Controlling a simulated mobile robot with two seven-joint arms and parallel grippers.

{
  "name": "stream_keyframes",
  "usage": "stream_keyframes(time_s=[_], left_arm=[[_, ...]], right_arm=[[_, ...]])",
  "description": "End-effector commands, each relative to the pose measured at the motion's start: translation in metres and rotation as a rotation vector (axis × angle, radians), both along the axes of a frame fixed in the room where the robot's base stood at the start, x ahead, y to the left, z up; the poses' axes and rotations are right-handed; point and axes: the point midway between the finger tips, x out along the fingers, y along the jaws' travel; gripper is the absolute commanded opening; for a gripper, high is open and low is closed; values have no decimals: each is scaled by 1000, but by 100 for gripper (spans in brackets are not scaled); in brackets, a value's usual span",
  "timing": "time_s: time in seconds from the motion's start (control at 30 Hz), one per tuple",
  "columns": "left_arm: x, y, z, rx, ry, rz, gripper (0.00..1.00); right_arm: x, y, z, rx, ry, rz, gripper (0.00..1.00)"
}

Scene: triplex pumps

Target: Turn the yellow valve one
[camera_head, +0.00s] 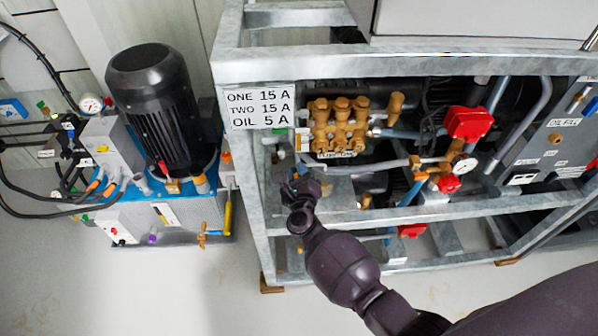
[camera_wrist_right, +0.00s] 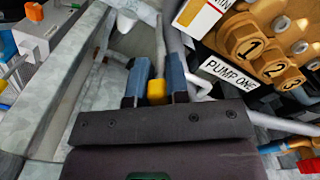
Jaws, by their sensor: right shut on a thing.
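A small yellow piece (camera_wrist_right: 157,91), which looks like the handle of the yellow valve, sits between the two blue-padded fingers of my right gripper (camera_wrist_right: 157,66). The gripper is shut on it. In the head view, my right gripper (camera_head: 291,186) reaches into the left part of the metal frame, below the brass pump block. The yellow valve is hidden behind the gripper there. A grey pipe runs beside the fingers in the wrist view. My left gripper is not in view.
The brass pump block (camera_head: 338,126) is just above the gripper; its "PUMP ONE" label (camera_wrist_right: 231,73) is close on the right. The frame's galvanized beam (camera_head: 420,214) runs below. Red valves (camera_head: 468,123) and a gauge stand right. A black motor (camera_head: 157,105) stands left. Floor at lower left is clear.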

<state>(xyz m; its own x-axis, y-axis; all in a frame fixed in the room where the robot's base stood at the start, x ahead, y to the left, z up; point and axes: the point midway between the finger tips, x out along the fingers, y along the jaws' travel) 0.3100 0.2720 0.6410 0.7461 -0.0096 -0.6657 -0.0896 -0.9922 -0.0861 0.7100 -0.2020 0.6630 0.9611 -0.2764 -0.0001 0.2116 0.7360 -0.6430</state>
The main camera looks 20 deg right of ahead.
Motion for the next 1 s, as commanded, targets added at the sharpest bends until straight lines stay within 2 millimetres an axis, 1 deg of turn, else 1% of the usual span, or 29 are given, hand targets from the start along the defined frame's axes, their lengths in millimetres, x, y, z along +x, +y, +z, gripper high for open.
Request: stream_keyframes(time_s=[0.3, 0.33, 0.4, 0.5, 0.83, 1.0], left_arm=[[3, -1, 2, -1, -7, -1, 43], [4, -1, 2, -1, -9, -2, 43], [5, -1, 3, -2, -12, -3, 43], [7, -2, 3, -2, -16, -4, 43], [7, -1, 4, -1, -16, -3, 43], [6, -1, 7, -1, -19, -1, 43]], right_arm=[[-1, 0, -1, -1, 2, -1, 0], [-1, 0, -1, -1, 2, -1, 17], [-1, 0, -1, -1, 2, -1, 28], [0, 0, -1, -1, 1, -1, 42], [-3, 1, 0, 0, 0, 0, 42], [-20, 6, 1, 1, 0, 0, 42]])
